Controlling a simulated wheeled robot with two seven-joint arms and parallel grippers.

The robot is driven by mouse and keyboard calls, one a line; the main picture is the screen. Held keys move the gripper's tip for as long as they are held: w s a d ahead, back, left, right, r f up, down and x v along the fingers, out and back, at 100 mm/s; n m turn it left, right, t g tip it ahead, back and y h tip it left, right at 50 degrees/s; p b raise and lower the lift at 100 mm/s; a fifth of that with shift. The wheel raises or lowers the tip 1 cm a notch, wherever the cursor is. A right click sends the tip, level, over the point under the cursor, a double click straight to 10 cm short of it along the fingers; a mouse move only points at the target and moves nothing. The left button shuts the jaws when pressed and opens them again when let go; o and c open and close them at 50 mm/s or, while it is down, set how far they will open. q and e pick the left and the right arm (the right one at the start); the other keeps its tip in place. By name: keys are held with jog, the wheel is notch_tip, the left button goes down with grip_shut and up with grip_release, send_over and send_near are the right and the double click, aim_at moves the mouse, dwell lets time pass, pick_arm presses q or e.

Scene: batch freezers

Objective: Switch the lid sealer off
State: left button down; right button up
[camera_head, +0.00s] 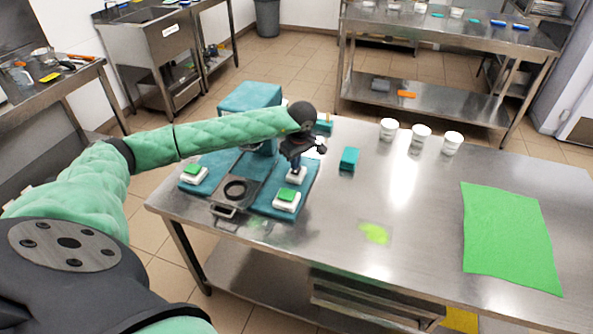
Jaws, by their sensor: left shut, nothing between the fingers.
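The lid sealer (250,97) is a teal machine at the left end of the steel table (330,228). Its teal base carries a dark plate with a round ring (235,189). A green button on a white block (194,174) is on its left side, and another green button (286,196) is at its front right. My left gripper (296,167) is shut and empty, pointing down over a white block (298,176) on the right of the base. The gripper hides the top of this block, and I cannot tell whether they touch. My right gripper is out of view.
A small teal block (349,159) and three white cups (421,134) stand right of the sealer. A green mat (508,238) lies at the right, and a yellow-green smear (374,233) marks the table. The table's middle is otherwise clear.

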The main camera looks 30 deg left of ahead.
aim_at(295, 171)
pick_arm(q)
jog(key=shift+f, duration=0.1)
jog(key=shift+f+b, duration=0.7)
jog(key=shift+f, duration=0.1)
dwell(0.7)
jog(key=shift+r+p, duration=0.7)
jog(key=shift+r, duration=2.85)
